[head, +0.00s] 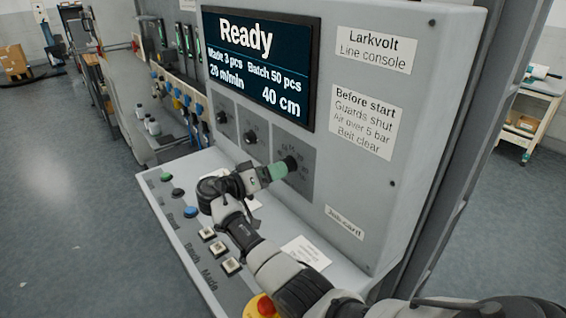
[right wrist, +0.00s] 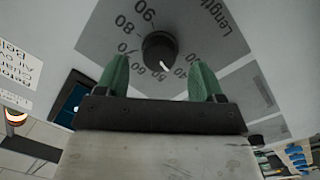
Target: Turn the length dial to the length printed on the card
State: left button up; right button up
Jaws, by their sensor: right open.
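The length dial (right wrist: 158,48) is a black round knob with a white pointer line on a grey plate marked "Length". In the right wrist view its pointer is at the lower right of the knob, just past the 50 mark. My right gripper (right wrist: 161,62) is open, its green fingers on either side of the knob and apart from it in the picture. In the head view the right gripper (head: 281,169) covers part of the dial (head: 291,162). The screen (head: 262,65) reads "Ready" and "40 cm". A white card (head: 306,252) lies on the ledge; its print is too small to read. My left gripper is out of view.
Two smaller knobs (head: 250,137) sit left of the length dial. The ledge carries a green button (head: 166,177), a blue button (head: 190,211), white square keys (head: 219,248) and a red stop button (head: 265,305) beside my right arm. A "Job card" label (head: 345,222) is on the panel.

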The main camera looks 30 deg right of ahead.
aim_at(288, 165)
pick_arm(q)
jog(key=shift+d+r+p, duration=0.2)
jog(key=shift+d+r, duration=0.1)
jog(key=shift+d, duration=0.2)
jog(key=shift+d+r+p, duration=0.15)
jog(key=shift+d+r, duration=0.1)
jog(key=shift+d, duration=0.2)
pick_arm(e)
jog(key=d, duration=0.3)
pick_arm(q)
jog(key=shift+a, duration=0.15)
pick_arm(e)
jog(key=c, duration=0.9)
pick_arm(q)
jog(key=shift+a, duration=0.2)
